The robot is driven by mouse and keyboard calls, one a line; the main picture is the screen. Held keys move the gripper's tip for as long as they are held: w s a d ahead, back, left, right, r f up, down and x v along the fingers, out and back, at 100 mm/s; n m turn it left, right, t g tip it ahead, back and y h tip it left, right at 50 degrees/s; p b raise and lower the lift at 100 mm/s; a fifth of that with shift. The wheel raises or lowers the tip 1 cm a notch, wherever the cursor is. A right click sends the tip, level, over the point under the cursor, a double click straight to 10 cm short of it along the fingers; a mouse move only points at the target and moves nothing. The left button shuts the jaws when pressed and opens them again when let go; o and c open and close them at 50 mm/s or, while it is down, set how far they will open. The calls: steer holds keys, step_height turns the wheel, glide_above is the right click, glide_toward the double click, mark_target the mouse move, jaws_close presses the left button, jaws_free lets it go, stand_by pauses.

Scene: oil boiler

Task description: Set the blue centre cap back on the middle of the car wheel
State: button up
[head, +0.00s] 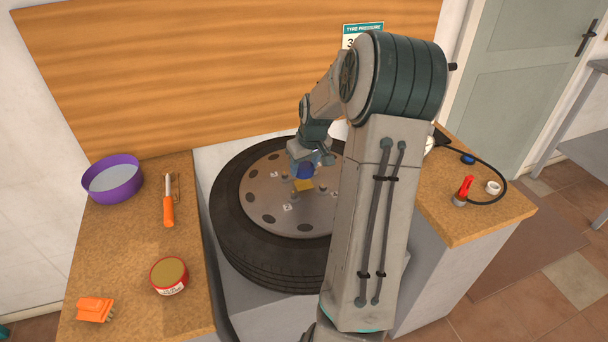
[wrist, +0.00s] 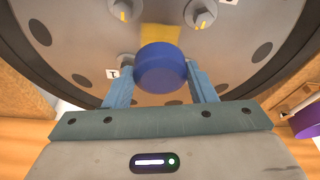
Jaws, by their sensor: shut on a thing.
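The blue centre cap (wrist: 161,68) is held between the two fingers of my gripper (wrist: 160,88) in the wrist view. In the head view the cap (head: 305,170) shows under my gripper (head: 304,164), over the middle of the car wheel (head: 274,212). The wheel lies flat, a grey disc with dark holes inside a black tyre. A yellow patch (wrist: 160,37) at the wheel's middle shows just beyond the cap. The cap looks apart from the wheel, but the exact gap is hard to tell. My arm hides the wheel's right side in the head view.
The left bench holds a purple bowl (head: 113,178), an orange-handled tool (head: 168,205), a red tin (head: 169,275) and an orange block (head: 95,309). The right bench holds a red-handled hose fitting (head: 463,190) and a white ring (head: 493,187). A wooden board (head: 200,70) stands behind.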

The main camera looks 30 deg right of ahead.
mark_target(304, 175)
steer(key=shift+s+x, duration=0.25)
steer(key=shift+x, duration=0.75)
steer(key=shift+s+x, duration=0.2)
steer(key=shift+x, duration=0.8)
steer(key=shift+a+f, duration=0.1)
steer(key=shift+f, duration=0.1)
steer(key=shift+f, duration=0.2)
steer(key=o, duration=1)
steer(key=shift+r, duration=0.1)
steer(key=shift+c, duration=0.2)
steer(key=shift+r, duration=0.1)
